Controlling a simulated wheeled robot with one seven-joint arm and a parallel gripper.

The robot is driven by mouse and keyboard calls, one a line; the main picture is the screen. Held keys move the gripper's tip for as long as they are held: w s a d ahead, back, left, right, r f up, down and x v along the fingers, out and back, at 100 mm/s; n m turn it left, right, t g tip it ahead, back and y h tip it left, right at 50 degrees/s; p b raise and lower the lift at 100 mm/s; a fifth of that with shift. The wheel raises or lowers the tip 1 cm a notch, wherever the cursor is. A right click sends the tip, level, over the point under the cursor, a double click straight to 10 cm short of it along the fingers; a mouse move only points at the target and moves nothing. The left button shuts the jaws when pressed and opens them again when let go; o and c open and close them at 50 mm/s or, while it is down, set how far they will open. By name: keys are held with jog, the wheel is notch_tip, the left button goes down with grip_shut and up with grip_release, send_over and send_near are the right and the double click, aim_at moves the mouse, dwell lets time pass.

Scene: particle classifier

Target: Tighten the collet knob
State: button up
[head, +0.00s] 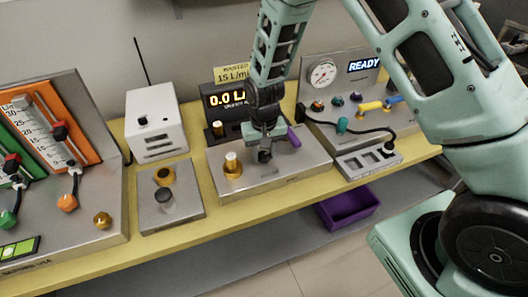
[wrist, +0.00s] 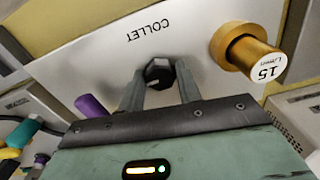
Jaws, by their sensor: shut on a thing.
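The collet knob (wrist: 157,74) is a small dark faceted knob on a light metal panel lettered "COLLET". In the wrist view my gripper (wrist: 158,80) has its two grey fingers on either side of the knob, shut on it. In the head view my gripper (head: 266,146) points down onto the metal unit (head: 225,191), and the knob is mostly hidden by the fingers. How far the knob is turned cannot be told.
A brass fitting with a white top marked 15 (wrist: 248,52) stands close to my gripper; a purple part (head: 293,136) is on its other side. A display reading "0.0" (head: 228,98) stands behind. A READY panel (head: 345,90) with hoses is to the right.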

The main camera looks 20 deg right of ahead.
aim_at(264, 154)
jog(key=shift+w, duration=0.1)
jog(key=o, duration=1)
notch_tip(264, 154, up, 18)
jog(key=b, duration=0.2)
jog(key=shift+f, duration=0.25)
jog(key=s+a+r+n, duration=0.1)
jog(key=s+a+n, duration=0.2)
jog(key=s, duration=1)
jog(key=s+a+n, duration=0.3)
jog(key=s+n, duration=0.3)
jog(key=s, duration=0.8)
jog(key=shift+s+a+r+y, duration=0.15)
jog(key=shift+r+y, duration=0.15)
jog(key=shift+r, duration=0.1)
